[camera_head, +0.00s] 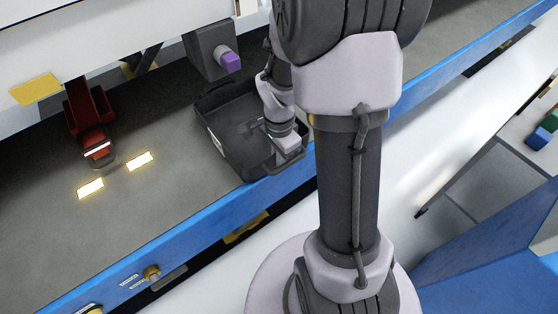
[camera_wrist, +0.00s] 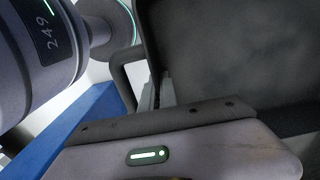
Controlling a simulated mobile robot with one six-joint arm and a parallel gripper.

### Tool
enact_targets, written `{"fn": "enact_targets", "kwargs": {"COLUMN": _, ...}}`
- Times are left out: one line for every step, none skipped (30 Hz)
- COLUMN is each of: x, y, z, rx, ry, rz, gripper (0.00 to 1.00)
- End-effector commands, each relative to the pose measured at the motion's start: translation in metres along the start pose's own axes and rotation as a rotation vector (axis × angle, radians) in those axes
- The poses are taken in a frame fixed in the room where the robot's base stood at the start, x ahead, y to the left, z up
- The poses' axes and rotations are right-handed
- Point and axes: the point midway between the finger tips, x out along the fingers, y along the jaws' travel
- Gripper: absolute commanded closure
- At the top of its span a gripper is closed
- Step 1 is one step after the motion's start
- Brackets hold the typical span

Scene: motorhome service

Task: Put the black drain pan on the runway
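The black drain pan (camera_head: 215,133) is a shallow dark tray beside the blue rail, over the grey runway (camera_head: 170,205). I cannot tell whether its underside touches the runway. My gripper (camera_head: 287,147) is at the pan's right end, by its near right corner. In the wrist view the pan's dark wall (camera_wrist: 225,50) fills the upper right, with a bent dark handle (camera_wrist: 122,78) at its edge. The pale gripper body lies along the bottom of that view.
A grey outlet box with a purple cap (camera_head: 230,62) hangs just behind the pan. A red device (camera_head: 90,118) stands at the left, near two lit patches (camera_head: 140,161). The blue rail (camera_head: 190,238) borders the runway's near side. Bare runway lies left of the pan.

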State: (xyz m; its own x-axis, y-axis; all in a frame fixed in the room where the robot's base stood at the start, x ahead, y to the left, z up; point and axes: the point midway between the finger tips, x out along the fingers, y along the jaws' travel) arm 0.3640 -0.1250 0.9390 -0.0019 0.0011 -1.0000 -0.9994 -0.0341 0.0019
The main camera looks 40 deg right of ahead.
Motion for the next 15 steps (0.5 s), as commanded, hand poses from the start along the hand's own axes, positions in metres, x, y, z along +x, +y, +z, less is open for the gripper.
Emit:
{"fn": "enact_targets", "kwargs": {"x": 0.0035, "y": -0.0008, "z": -0.0005, "rx": 0.000, "ry": 0.001, "rz": -0.003, "gripper": 1.00}}
{"fn": "enact_targets", "kwargs": {"x": 0.0021, "y": -0.0009, "z": -0.0006, "rx": 0.000, "ry": 0.001, "rz": -0.003, "gripper": 1.00}}
{"fn": "enact_targets", "kwargs": {"x": 0.0011, "y": -0.0009, "z": -0.0006, "rx": 0.000, "ry": 0.001, "rz": -0.004, "gripper": 1.00}}
{"fn": "enact_targets", "kwargs": {"x": 0.0008, "y": -0.0009, "z": -0.0007, "rx": 0.000, "ry": 0.001, "rz": -0.004, "gripper": 1.00}}
{"fn": "enact_targets", "kwargs": {"x": 0.0006, "y": -0.0009, "z": -0.0007, "rx": 0.000, "ry": 0.001, "rz": -0.004, "gripper": 1.00}}
{"fn": "enact_targets", "kwargs": {"x": 0.0008, "y": -0.0009, "z": -0.0007, "rx": 0.000, "ry": 0.001, "rz": -0.004, "gripper": 1.00}}
{"fn": "enact_targets", "kwargs": {"x": 0.0015, "y": -0.0008, "z": -0.0008, "rx": 0.000, "ry": 0.001, "rz": -0.004, "gripper": 1.00}}
{"fn": "enact_targets", "kwargs": {"x": 0.0027, "y": -0.0008, "z": -0.0008, "rx": 0.000, "ry": 0.001, "rz": -0.004, "gripper": 1.00}}
{"fn": "enact_targets", "kwargs": {"x": 0.0043, "y": -0.0008, "z": -0.0008, "rx": 0.000, "ry": 0.001, "rz": -0.004, "gripper": 1.00}}
{"fn": "enact_targets", "kwargs": {"x": 0.0053, "y": -0.0008, "z": -0.0008, "rx": 0.000, "ry": 0.001, "rz": -0.004, "gripper": 1.00}}
{"fn": "enact_targets", "kwargs": {"x": 0.0044, "y": -0.0004, "z": -0.0007, "rx": 0.000, "ry": 0.001, "rz": -0.002, "gripper": 0.91}}
{"fn": "enact_targets", "kwargs": {"x": 0.0039, "y": -0.0004, "z": -0.0007, "rx": 0.000, "ry": 0.001, "rz": -0.002, "gripper": 0.83}}
{"fn": "enact_targets", "kwargs": {"x": 0.0039, "y": -0.0004, "z": -0.0007, "rx": 0.000, "ry": 0.001, "rz": -0.002, "gripper": 0.77}}
{"fn": "enact_targets", "kwargs": {"x": 0.0038, "y": -0.0004, "z": -0.0007, "rx": 0.000, "ry": 0.001, "rz": -0.002, "gripper": 0.75}}
{"fn": "enact_targets", "kwargs": {"x": 0.0038, "y": -0.0004, "z": -0.0007, "rx": 0.000, "ry": 0.001, "rz": -0.002, "gripper": 0.75}}
